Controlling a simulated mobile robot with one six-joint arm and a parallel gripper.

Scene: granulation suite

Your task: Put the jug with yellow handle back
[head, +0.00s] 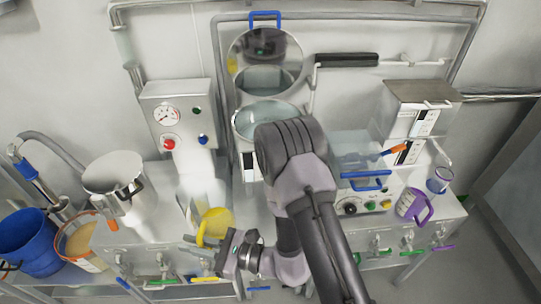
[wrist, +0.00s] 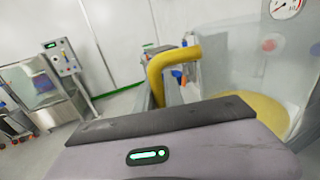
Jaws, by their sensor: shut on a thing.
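The jug with yellow handle (head: 214,224) is at the front of the bench, left of my arm in the head view. In the wrist view its curved yellow handle (wrist: 172,64) rises beyond the gripper, beside a large cloudy, see-through body with a broad yellow area low on the right. My gripper (head: 204,246) is shut on the jug at its handle side. I cannot tell whether the jug's underside touches the bench.
A steel pot (head: 118,187) and an orange-handled jug (head: 82,243) stand left, near a blue bucket (head: 28,240). A gauge box (head: 178,112) stands behind. A purple-handled jug (head: 411,204) is right. Coloured valve handles line the bench front.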

